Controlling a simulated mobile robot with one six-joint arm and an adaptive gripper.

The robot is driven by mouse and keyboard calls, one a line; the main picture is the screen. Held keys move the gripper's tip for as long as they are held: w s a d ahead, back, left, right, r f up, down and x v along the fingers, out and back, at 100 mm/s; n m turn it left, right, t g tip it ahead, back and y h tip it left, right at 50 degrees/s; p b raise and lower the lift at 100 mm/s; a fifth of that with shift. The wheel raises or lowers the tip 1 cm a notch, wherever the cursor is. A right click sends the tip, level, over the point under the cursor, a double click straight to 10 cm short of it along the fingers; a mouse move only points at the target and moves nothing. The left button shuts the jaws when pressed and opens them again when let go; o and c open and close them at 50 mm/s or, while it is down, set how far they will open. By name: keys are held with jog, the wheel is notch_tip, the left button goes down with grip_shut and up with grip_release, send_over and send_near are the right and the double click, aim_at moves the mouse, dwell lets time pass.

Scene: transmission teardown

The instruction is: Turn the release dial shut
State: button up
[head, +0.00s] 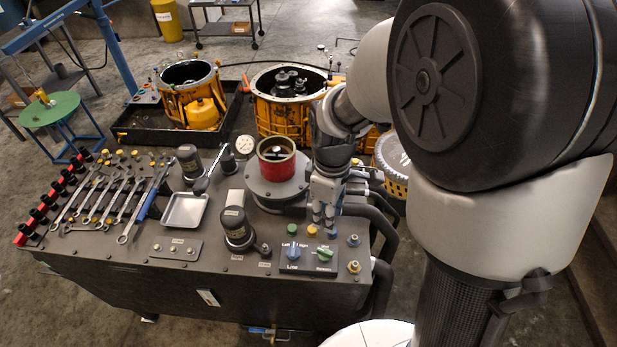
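The lettering is too small to read surely, so I cannot tell which is the release dial. My gripper (324,226) points down just behind the panel, above and behind the green dial, and appears apart from both dials. Its fingers look close together and nothing shows between them, but whether they are fully shut is unclear.
Green and yellow knobs (311,230) stand behind the panel, close to my fingertips. A red cylinder on a grey flange (276,158) stands left of my gripper. A black-capped cylinder (236,226) stands left of the panel. Wrenches (100,195) and a metal tray (184,211) lie farther left.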

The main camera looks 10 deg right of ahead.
aim_at(325, 251)
notch_tip(325, 251, down, 17)
jog(key=b, duration=0.4)
jog(key=shift+d+b, duration=0.15)
jog(key=shift+b, duration=0.25)
jog(key=shift+c, duration=0.3)
grip_shut()
